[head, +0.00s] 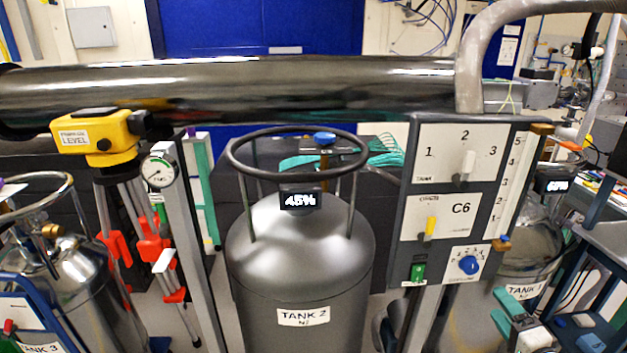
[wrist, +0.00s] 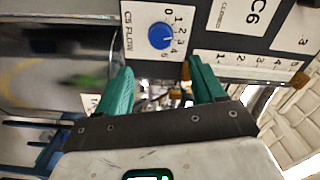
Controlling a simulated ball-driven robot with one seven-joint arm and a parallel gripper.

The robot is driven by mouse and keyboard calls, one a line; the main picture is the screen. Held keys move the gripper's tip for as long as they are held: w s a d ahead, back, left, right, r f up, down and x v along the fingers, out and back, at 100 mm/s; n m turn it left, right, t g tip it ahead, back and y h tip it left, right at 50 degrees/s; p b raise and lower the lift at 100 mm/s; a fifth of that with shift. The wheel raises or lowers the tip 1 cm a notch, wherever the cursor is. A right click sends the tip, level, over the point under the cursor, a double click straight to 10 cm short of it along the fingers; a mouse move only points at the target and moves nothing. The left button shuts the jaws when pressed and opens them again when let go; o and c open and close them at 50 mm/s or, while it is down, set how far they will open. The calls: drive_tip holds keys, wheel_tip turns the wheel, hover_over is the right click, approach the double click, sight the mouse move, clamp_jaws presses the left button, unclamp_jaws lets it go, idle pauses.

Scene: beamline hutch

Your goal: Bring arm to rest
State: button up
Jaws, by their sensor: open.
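My gripper (wrist: 160,76) shows in the wrist view with its two teal fingers apart and nothing between them. In the head view my gripper (head: 512,305) is at the lower right, in front of Tank 1 and below the right part of the C6 control panel (head: 405,180). In the wrist view the blue C6 flow knob (wrist: 160,36) lies beyond the fingertips, and it looks clear of them. The same blue knob (head: 468,265) is at the panel's lower right in the head view. Part of my arm is cut off by the picture edge.
Tank 2 (head: 300,265) stands in the middle, its display reading 45%. Tank 1 (head: 470,315) is partly hidden at right; Tank 3 (head: 75,300) is at left. A yellow level (head: 95,135) stands on a tripod. A thick metal pipe (head: 250,90) crosses behind.

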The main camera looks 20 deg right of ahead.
drive_tip(key=s+a+f+n+g+y, duration=0.35)
drive_tip(key=a+f+n, duration=0.25)
drive_tip(key=a, duration=0.4)
drive_tip(key=s+a+f+n+g+y, duration=0.2)
drive_tip(key=a+f+n+g+y, duration=0.3)
drive_tip(key=a, duration=0.6)
drive_tip(key=s+a+f+n+g+h, duration=0.1)
drive_tip(key=s+a+n+g+h, duration=0.1)
drive_tip(key=s, duration=0.6)
drive_tip(key=s+a+f+n+g+h, duration=0.1)
drive_tip(key=s+a+f+n+g, duration=0.1)
drive_tip(key=s+g, duration=0.4)
drive_tip(key=s+a+n, duration=0.1)
drive_tip(key=s+n, duration=0.1)
drive_tip(key=shift+s+f+n+h, duration=0.15)
drive_tip(key=shift+s+n+h, duration=0.05)
drive_tip(key=shift+n+h, duration=0.2)
drive_tip(key=shift+a, duration=0.1)
